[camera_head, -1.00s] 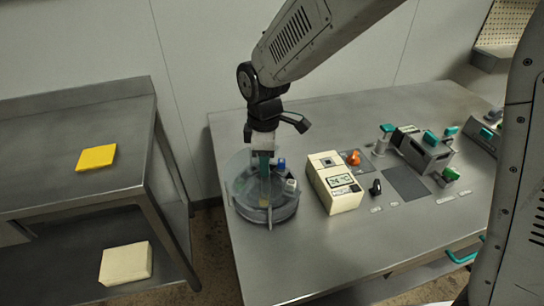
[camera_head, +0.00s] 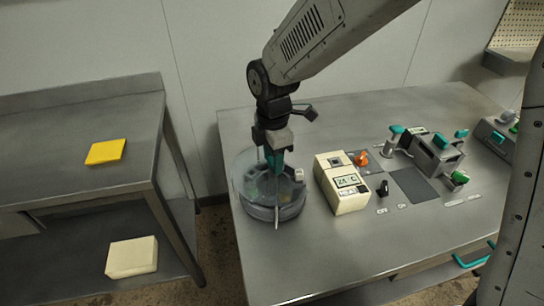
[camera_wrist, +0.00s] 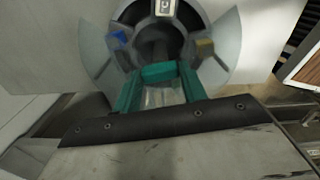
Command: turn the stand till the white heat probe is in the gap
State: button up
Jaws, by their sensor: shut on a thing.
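The stand (camera_head: 262,211) is a round grey turntable inside a clear curved guard on the left of the bench. My gripper (camera_head: 275,165) points down over its middle. In the wrist view the teal fingers (camera_wrist: 158,90) are shut on a teal grip (camera_wrist: 158,72) at the stand's centre. The white heat probe (camera_head: 299,174) is at the stand's right side in the head view; in the wrist view a white piece (camera_wrist: 165,7) is at the top edge. A blue piece (camera_wrist: 120,36) is left and a yellow one (camera_wrist: 205,45) right. I cannot tell exactly where the gap lies.
A cream meter box (camera_head: 342,190) stands close to the right of the stand. An orange knob (camera_head: 362,158) and teal-handled fixtures (camera_head: 437,155) are farther right. A side table at left holds a yellow block (camera_head: 105,152), with a cream block (camera_head: 132,257) below.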

jog(key=shift+n, duration=0.9)
jog(key=o, duration=1.4)
notch_tip(320, 180, up, 8)
jog(key=shift+f, duration=0.1)
